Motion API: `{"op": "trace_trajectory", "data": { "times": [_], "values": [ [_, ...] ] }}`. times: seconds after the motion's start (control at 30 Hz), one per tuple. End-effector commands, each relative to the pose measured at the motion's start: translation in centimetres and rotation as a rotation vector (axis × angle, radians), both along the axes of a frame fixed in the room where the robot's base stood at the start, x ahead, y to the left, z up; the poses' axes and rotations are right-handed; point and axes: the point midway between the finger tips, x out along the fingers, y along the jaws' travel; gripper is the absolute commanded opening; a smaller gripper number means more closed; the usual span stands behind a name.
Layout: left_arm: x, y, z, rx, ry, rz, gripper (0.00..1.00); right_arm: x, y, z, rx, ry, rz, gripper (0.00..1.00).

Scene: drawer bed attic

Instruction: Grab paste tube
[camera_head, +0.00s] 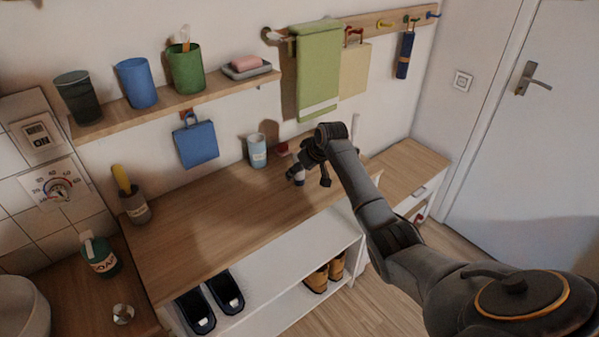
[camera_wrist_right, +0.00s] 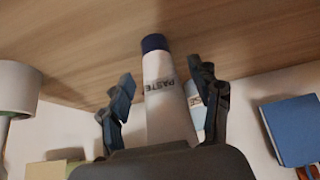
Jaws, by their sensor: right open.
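The paste tube (camera_wrist_right: 166,95) is white with a dark blue cap and the word PASTE on it. In the right wrist view it lies between the two spread fingers of my right gripper (camera_wrist_right: 160,78), with a visible gap on each side. In the head view my right gripper (camera_head: 311,179) is low over the wooden top of the shelf unit (camera_head: 210,225), near its back right part. A small white and blue part of the tube (camera_head: 298,176) shows beside the left finger; the rest is hidden. My left gripper is out of view.
A light blue cup (camera_head: 257,151) stands left of my right gripper. A blue bag (camera_head: 196,144) and a green towel (camera_head: 319,70) hang on the wall. A holder (camera_head: 134,207) and a soap bottle (camera_head: 99,254) stand at left. The middle of the wooden top is clear.

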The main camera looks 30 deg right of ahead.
Motion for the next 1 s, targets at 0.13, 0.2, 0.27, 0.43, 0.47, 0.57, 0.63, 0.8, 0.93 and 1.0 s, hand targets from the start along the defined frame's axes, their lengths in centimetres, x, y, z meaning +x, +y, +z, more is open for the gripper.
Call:
{"op": "trace_trajectory", "data": {
  "times": [0.13,0.2,0.27,0.43,0.47,0.57,0.63,0.8,0.93,1.0],
  "values": [
    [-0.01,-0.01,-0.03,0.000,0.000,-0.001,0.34,0.56,0.10,-0.85,-0.001,0.000,0.001,0.63],
    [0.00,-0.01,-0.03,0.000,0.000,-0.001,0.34,0.60,0.09,-0.93,-0.002,-0.001,0.001,0.63],
    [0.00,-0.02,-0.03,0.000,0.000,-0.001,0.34,0.60,0.08,-0.93,-0.002,-0.001,0.001,0.63],
    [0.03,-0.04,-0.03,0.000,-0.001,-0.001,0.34,0.58,0.07,-0.92,-0.001,0.000,0.000,0.49],
    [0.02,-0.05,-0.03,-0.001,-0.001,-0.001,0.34,0.58,0.07,-0.92,-0.001,0.000,0.000,0.43],
    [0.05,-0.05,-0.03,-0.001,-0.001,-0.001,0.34,0.56,0.06,-0.92,-0.001,0.000,0.000,0.23],
    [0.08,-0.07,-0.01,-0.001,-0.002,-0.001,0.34,0.56,0.05,-0.92,-0.001,0.000,0.000,0.08],
    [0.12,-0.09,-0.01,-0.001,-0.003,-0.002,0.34,0.58,0.05,-0.86,-0.001,-0.001,0.000,0.00],
    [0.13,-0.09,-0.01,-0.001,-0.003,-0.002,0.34,0.58,0.04,-0.86,-0.001,-0.001,0.000,0.00],
    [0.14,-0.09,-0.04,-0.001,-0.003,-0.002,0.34,0.58,0.04,-0.79,-0.001,-0.001,0.000,0.00]
  ]
}}
